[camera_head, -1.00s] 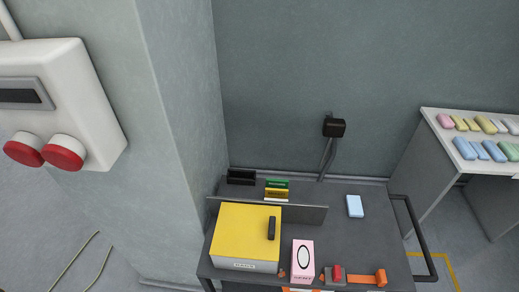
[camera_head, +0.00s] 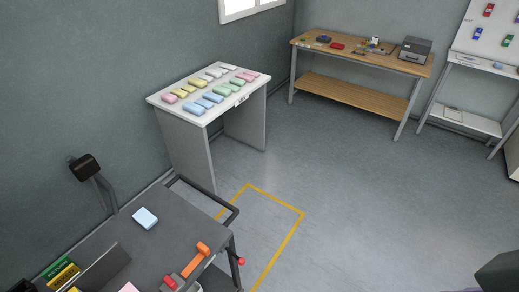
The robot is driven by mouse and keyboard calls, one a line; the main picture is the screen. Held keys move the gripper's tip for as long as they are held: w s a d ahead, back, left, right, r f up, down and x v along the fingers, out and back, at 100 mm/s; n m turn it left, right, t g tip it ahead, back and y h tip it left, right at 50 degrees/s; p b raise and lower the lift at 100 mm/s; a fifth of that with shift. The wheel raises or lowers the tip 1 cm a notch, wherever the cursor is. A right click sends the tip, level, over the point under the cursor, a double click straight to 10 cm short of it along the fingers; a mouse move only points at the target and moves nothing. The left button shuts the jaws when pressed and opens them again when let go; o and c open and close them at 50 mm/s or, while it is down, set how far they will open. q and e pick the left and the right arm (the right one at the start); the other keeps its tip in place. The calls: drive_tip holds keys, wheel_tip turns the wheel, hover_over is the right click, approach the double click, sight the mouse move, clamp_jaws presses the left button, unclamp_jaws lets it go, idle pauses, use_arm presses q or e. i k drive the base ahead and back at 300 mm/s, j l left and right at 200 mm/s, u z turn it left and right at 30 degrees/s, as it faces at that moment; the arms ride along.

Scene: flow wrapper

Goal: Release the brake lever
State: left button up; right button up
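A dark grey cart (camera_head: 185,222) stands at the lower left with a black bar handle (camera_head: 205,193) on its right side. A small red knob (camera_head: 241,261) sticks out beside the cart's right leg, below the handle. It may be the end of the brake lever; I cannot tell its position, and the lower part of the cart is out of view. Neither gripper shows. A dark rounded shape at the bottom right edge is cut off, and I cannot tell what it is.
An orange tool (camera_head: 197,258) and a light blue block (camera_head: 145,218) lie on the cart. Yellow floor tape (camera_head: 285,238) runs right of it. A white table (camera_head: 163,101) with pastel blocks and a wooden workbench (camera_head: 350,52) stand behind. The middle floor is clear.

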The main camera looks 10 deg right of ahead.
sight(241, 261)
drive_tip(key=j+z, duration=0.15)
drive_tip(key=l+u, duration=0.9)
drive_tip(key=u, duration=0.9)
drive_tip(key=k, duration=0.05)
